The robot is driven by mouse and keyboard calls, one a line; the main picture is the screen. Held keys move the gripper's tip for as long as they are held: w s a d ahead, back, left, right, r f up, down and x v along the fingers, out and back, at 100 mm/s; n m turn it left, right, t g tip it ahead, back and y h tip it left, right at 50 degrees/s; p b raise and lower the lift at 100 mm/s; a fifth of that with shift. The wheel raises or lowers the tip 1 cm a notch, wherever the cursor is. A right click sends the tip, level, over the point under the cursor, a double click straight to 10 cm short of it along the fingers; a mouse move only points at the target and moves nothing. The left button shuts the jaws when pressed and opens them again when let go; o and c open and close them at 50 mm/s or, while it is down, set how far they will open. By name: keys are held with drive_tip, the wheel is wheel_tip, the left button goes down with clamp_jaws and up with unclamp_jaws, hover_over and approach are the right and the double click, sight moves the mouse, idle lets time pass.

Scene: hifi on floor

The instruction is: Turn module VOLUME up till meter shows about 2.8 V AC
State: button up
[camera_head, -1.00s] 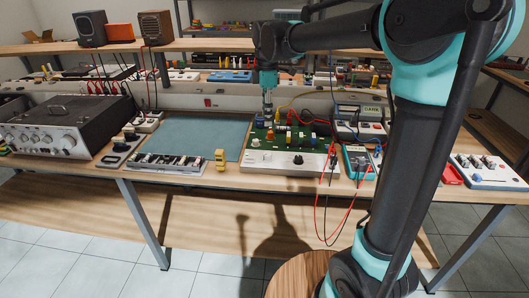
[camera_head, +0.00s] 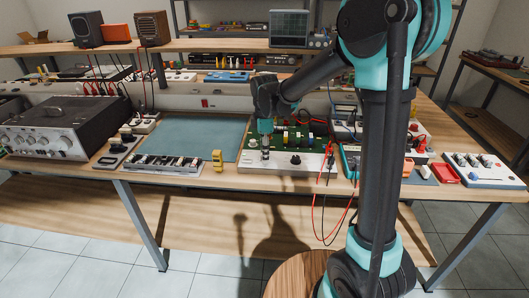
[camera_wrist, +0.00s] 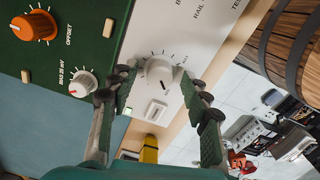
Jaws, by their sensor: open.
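The module (camera_head: 312,163) has a green board and a white front strip, and lies at the bench's front edge. In the wrist view, a white knob (camera_wrist: 159,69) with tick marks around it stands on the white strip (camera_wrist: 178,28). My gripper (camera_wrist: 160,84) is open, with one finger on each side of this knob; I cannot tell whether they touch it. The knob's name is not readable. In the head view my gripper (camera_head: 265,153) is down at the module's left front. A teal meter (camera_head: 349,162) is partly hidden behind my arm; its reading is not legible.
In the wrist view an orange OFFSET knob (camera_wrist: 34,25) and a white BIAS knob (camera_wrist: 82,84) are nearby on the green board. A yellow object (camera_head: 217,160) stands left of the module. Red and black leads (camera_head: 322,205) hang off the bench front. A blue-grey mat (camera_head: 200,137) is clear.

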clamp_jaws()
idle(0.4)
drive_tip(key=shift+m, duration=0.3)
drive_tip(key=m, duration=0.4)
drive_tip(key=shift+m, duration=0.3)
drive_tip(key=m, duration=0.9)
drive_tip(key=shift+m, duration=2.7)
